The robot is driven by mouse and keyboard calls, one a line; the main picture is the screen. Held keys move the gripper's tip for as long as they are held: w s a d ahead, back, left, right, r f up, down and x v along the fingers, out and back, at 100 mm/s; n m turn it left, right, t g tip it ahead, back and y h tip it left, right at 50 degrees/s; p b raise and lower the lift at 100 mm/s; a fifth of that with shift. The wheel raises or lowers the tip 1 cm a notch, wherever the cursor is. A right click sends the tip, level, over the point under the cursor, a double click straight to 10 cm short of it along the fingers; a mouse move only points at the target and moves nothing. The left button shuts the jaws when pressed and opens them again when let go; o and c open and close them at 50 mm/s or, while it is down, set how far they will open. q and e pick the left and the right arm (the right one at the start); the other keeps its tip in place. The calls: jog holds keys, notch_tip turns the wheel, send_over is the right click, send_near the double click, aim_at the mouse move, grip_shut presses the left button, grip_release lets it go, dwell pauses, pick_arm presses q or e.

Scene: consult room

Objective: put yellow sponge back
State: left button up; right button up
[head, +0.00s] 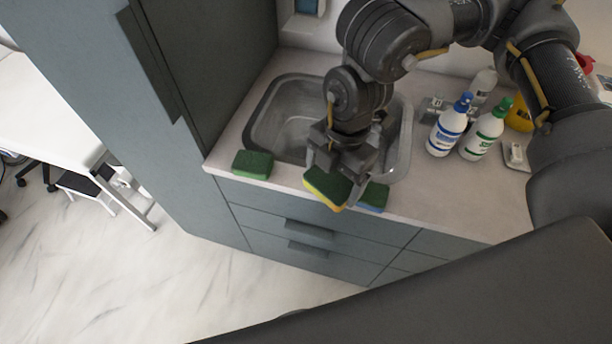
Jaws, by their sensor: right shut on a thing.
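My right gripper (335,175) is shut on a yellow sponge with a green top (327,188). It holds the sponge tilted at the front edge of the counter, in front of the sink (262,125). A second sponge, green on top with a blue lower side (374,197), is just to the right, partly hidden by the gripper. A third green sponge (253,164) lies on the counter at the left front of the sink. I cannot tell whether the held sponge touches the counter. My left gripper is not in view.
A blue-capped bottle (447,128) and a green-capped bottle (482,132) stand on the counter (430,190) right of the sink, with more items behind. A tall grey cabinet (130,110) rises at the left. Drawers (310,232) are below. The counter's front right is clear.

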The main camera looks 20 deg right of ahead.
aim_at(329, 193)
jog(key=n, duration=0.1)
jog(key=s+a+n, duration=0.1)
jog(key=s+n, duration=0.1)
jog(key=n, duration=0.1)
jog(key=shift+a+r+g, duration=0.2)
jog(key=shift+r+g, duration=0.1)
jog(key=shift+s+a+r+n+h, duration=0.1)
jog(key=shift+s+n+h, duration=0.2)
jog(key=shift+n, duration=0.6)
jog(key=shift+w+f, duration=0.2)
jog(key=shift+f, duration=0.05)
jog(key=w+f+b, duration=0.3)
jog(key=w, duration=0.1)
jog(key=w+f+b, duration=0.3)
jog(key=w, duration=0.1)
jog(key=w+f+b, duration=0.2)
jog(key=w+b, duration=0.1)
jog(key=w, duration=0.1)
jog(key=shift+w+a+f, duration=0.2)
jog(key=shift+w+f, duration=0.05)
jog(key=shift+f, duration=0.15)
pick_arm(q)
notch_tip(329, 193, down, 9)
pick_arm(e)
jog(key=shift+w, duration=0.25)
